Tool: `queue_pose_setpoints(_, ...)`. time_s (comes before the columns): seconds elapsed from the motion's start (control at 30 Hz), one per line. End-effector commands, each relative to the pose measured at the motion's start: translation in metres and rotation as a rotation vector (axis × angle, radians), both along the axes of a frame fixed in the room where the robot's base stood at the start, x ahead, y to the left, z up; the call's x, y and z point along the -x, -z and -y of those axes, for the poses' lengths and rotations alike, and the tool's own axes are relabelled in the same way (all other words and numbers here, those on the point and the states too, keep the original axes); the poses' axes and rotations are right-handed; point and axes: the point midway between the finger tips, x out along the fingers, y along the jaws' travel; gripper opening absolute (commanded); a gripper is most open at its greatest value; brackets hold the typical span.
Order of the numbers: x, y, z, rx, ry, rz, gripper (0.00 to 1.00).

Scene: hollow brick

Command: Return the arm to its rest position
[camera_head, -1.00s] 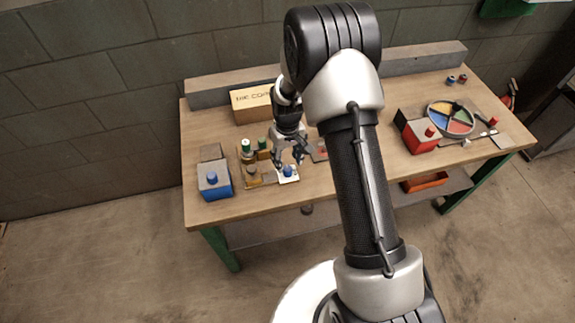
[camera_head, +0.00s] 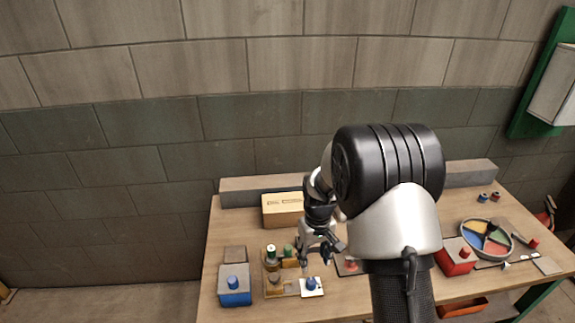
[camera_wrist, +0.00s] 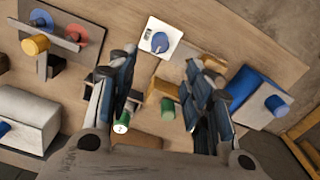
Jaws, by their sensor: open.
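My gripper (camera_head: 319,256) is open and empty above the workbench (camera_head: 228,222), near its left half. In the wrist view its two fingers (camera_wrist: 160,95) are spread apart, with nothing held between them. Below it a blue knob (camera_head: 310,283) sits on a white square plate; the same knob shows in the wrist view (camera_wrist: 160,42), past the fingertips. Green-topped cylinders (camera_head: 271,252) stand on a wooden holder just left of the gripper. My arm hides part of the bench's middle.
A blue box with a blue knob (camera_head: 234,291) stands at the left. A cardboard box (camera_head: 282,209) is behind the gripper. A red box (camera_head: 456,258) and a round coloured dish (camera_head: 487,241) are at the right. A grey ledge runs along the back, and an orange tray (camera_head: 462,307) is below.

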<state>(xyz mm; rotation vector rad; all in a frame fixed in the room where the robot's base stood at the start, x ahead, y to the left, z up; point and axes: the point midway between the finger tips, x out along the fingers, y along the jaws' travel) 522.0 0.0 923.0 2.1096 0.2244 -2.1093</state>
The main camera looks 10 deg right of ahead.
Motion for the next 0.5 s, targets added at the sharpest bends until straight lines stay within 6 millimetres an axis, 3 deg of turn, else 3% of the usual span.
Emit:
queue_pose_setpoints(0.17, 0.004, -0.024, 0.000, 0.000, 0.008, 0.022, 0.46)
queue_pose_setpoints(0.33, 0.028, -0.095, 0.000, -0.002, 0.038, 0.085, 0.46)
queue_pose_setpoints(0.5, 0.074, -0.164, 0.000, -0.005, 0.075, 0.153, 0.46)
